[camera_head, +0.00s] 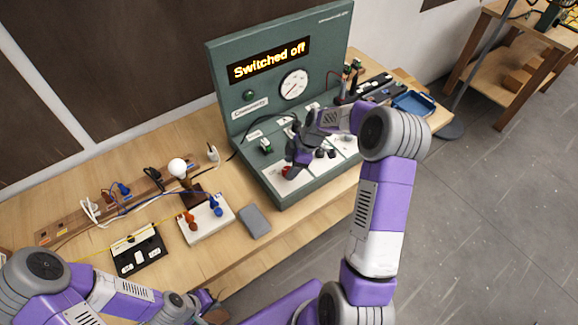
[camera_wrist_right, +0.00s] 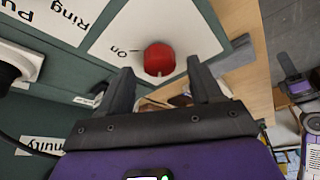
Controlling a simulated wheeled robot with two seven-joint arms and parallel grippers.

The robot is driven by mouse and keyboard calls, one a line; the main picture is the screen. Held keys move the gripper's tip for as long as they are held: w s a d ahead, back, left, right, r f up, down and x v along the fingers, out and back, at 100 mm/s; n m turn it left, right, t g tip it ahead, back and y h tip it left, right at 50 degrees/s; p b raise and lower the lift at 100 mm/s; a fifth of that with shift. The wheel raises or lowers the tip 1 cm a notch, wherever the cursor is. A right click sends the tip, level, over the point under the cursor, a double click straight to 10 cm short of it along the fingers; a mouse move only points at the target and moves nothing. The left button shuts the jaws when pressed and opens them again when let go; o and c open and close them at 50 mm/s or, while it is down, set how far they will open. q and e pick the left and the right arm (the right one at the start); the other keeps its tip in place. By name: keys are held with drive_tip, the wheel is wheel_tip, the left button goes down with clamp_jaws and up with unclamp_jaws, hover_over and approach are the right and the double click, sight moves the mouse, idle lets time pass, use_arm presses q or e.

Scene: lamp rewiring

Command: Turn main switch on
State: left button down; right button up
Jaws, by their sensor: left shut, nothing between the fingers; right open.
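The main switch is a red round knob (camera_wrist_right: 159,59) on a white plate with an "On" label, seen in the right wrist view. In the head view the red knob (camera_head: 286,170) shows at the front left of the green test panel's sloping face. My right gripper (camera_head: 298,160) is just above it, open. In the right wrist view its two fingers (camera_wrist_right: 160,75) lie either side of the knob with nothing between them; contact is not visible. The panel display (camera_head: 268,60) reads "Switched off". My left gripper (camera_head: 207,300) is low at the table's front edge, shut and empty, partly hidden.
On the wooden table left of the panel are a white terminal block (camera_head: 206,219), a black box (camera_head: 138,250), a grey block (camera_head: 254,221) and a bulb (camera_head: 177,166) with wires. A blue tray (camera_head: 414,103) lies right of the panel.

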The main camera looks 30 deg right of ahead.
drive_tip(key=shift+w+a+f, duration=0.1)
drive_tip(key=shift+a+f, duration=0.15)
drive_tip(key=shift+f, duration=0.45)
